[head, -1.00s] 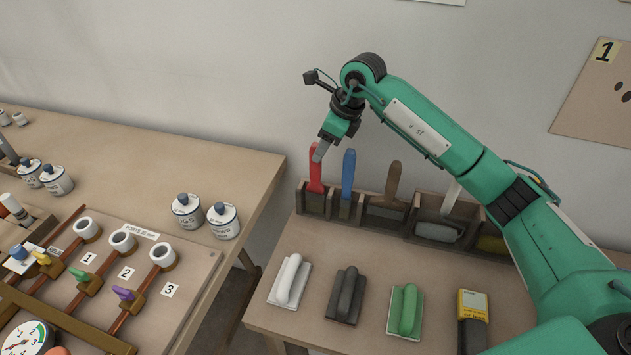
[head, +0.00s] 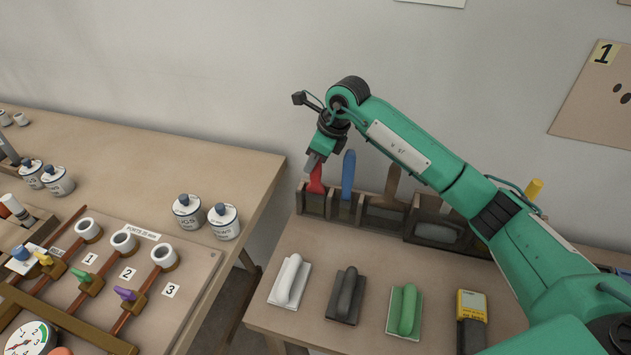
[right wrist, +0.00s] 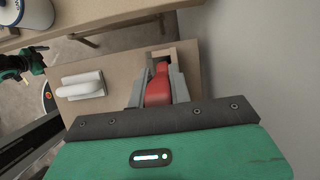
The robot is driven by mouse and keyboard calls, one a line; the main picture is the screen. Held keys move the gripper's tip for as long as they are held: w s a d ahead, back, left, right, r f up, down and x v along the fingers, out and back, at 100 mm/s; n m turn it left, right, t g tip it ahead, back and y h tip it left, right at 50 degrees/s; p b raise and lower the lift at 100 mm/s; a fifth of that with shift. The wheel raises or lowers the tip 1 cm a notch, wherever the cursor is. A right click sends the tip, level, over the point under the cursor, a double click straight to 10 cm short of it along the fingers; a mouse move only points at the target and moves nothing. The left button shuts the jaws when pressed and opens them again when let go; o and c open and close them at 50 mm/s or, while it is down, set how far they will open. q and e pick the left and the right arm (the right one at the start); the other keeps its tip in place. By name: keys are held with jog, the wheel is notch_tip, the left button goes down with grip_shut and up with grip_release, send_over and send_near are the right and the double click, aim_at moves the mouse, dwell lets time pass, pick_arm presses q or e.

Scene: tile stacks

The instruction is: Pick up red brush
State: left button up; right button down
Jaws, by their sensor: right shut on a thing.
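The red brush (head: 316,180) stands upright in the leftmost slot of the wooden holder (head: 313,203) at the back of the right table. My right gripper (head: 317,163) is above it, shut on the upper part of its handle. In the right wrist view the red handle (right wrist: 158,88) lies between the two grey fingers, with the slot of the holder beyond it. The brush's lower end is hidden in the slot.
A blue-handled brush (head: 348,172) stands close on the right in the same holder, then a brown-handled tool (head: 392,182). White (head: 290,281), dark grey (head: 346,294) and green (head: 405,310) floats lie in front. Jars (head: 187,211) and a valve board fill the left table.

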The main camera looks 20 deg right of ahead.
pick_arm(q)
jog(key=shift+r, duration=0.7)
pick_arm(e)
notch_tip(320, 180, up, 20)
pick_arm(q)
jog(key=shift+w+d, duration=0.1)
jog(key=shift+w, duration=0.1)
dwell(0.5)
